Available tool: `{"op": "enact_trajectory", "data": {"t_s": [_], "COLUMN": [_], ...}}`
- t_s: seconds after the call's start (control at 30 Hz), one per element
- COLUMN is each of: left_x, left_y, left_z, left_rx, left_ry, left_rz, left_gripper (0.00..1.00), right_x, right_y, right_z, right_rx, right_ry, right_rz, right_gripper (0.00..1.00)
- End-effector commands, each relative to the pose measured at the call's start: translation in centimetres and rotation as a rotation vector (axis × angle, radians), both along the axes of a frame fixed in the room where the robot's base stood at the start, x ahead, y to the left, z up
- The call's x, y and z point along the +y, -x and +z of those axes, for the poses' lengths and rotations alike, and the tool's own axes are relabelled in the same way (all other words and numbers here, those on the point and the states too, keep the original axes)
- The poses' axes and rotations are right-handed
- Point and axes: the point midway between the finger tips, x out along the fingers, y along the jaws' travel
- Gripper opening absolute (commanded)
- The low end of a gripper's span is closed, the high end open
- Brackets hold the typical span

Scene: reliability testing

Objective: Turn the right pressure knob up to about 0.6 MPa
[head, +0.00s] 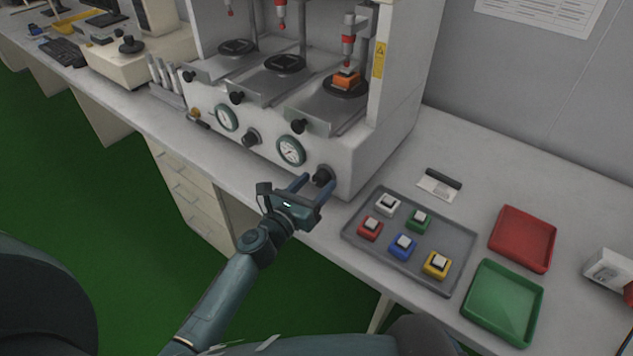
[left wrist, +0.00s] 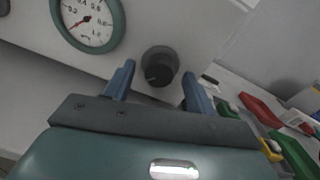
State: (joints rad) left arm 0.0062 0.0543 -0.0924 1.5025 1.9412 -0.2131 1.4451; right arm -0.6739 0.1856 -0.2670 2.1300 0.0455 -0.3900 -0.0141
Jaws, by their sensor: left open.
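The right pressure knob (head: 323,175) is a dark round knob on the lower front of the white test machine. It also shows in the left wrist view (left wrist: 159,66). The right pressure gauge (head: 291,151) has a green rim and a white face. In the left wrist view its red needle (left wrist: 77,24) points to the lower left, below the 0.2 mark. My left gripper (head: 315,184) is open in front of the knob, with one blue finger to either side of it in the left wrist view. Contact cannot be told. My right gripper is not in view.
A left knob (head: 250,137) and left gauge (head: 227,117) sit on the same front. A grey tray (head: 361,244) with several colored switches lies to the right, beside red (head: 523,238) and green (head: 503,302) trays. The bench's front edge is below my gripper.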

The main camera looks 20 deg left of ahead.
Motion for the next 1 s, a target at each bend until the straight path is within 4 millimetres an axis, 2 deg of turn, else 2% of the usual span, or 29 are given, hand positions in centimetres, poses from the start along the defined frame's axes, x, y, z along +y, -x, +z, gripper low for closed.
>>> {"op": "enact_trajectory", "data": {"t_s": [0.13,0.43,0.9,1.0], "left_x": [-0.3,-0.35,-0.33,-0.33], "left_y": [-0.91,-1.03,-1.0,-1.0], "left_z": [0.03,0.02,0.01,0.01], "left_rx": [0.0,0.0,0.0,0.0], "left_ry": [-0.001,-0.001,-0.001,-0.001], "left_rz": [0.0,-0.001,-0.001,-0.001], "left_gripper": [0.55,0.55,0.16,0.11], "right_x": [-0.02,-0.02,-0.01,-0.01], "right_y": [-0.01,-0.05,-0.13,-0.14], "right_z": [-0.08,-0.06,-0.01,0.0], "right_rx": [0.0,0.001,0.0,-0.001], "right_ry": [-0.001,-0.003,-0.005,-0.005], "right_rz": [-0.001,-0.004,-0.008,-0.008], "right_gripper": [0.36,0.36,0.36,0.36]}}
